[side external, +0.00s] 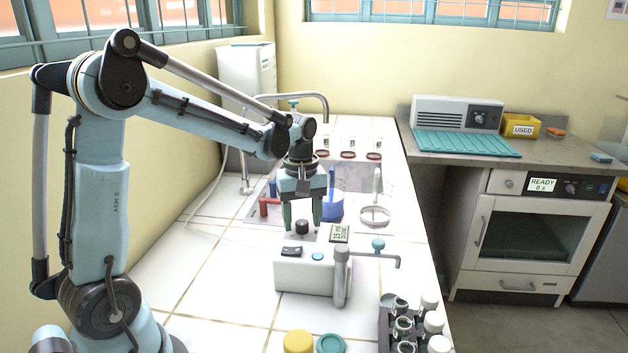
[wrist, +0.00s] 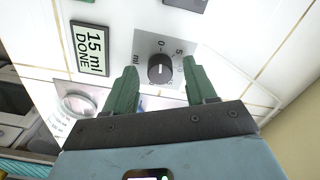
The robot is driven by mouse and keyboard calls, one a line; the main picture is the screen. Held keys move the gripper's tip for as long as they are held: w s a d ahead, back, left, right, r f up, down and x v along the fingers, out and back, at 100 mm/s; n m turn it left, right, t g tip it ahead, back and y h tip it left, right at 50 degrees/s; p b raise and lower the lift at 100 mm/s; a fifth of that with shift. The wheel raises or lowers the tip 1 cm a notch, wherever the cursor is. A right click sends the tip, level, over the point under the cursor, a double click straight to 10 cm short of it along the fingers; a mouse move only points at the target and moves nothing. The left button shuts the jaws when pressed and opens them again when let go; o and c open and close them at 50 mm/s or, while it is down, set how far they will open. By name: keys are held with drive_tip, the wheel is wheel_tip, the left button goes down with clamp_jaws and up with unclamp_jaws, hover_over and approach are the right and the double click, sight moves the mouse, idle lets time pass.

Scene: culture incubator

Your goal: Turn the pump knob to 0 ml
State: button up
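The pump (side external: 300,274) is a white box on the tiled bench with a bent spout at its right. Its small display (side external: 340,233) reads "15 ml DONE"; it also shows in the wrist view (wrist: 89,48). The black round pump knob (side external: 301,227) sits on a grey dial plate; in the wrist view the knob (wrist: 161,69) has "0", "5" and "ml" printed near it. I cannot tell clearly where its light pointer mark points. My gripper (side external: 302,218) is above the knob, open, with its green fingers apart on either side of it; both fingers (wrist: 160,74) look clear of the knob.
A yellow lid (side external: 298,342) and a teal lid (side external: 331,344) lie near the front edge. Bare tiles lie left of the pump.

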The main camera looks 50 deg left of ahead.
sight(303, 224)
wheel_tip(303, 224, up, 12)
idle(0.8)
drive_tip(key=shift+d, duration=0.1)
drive_tip(key=s+d+f+m+t, duration=0.7)
drive_tip(key=s+d+m, duration=0.2)
drive_tip(key=d+m, duration=0.2)
drive_tip(key=m, duration=0.2)
drive_tip(key=shift+f+m, duration=0.25)
drive_tip(key=shift+m, duration=0.05)
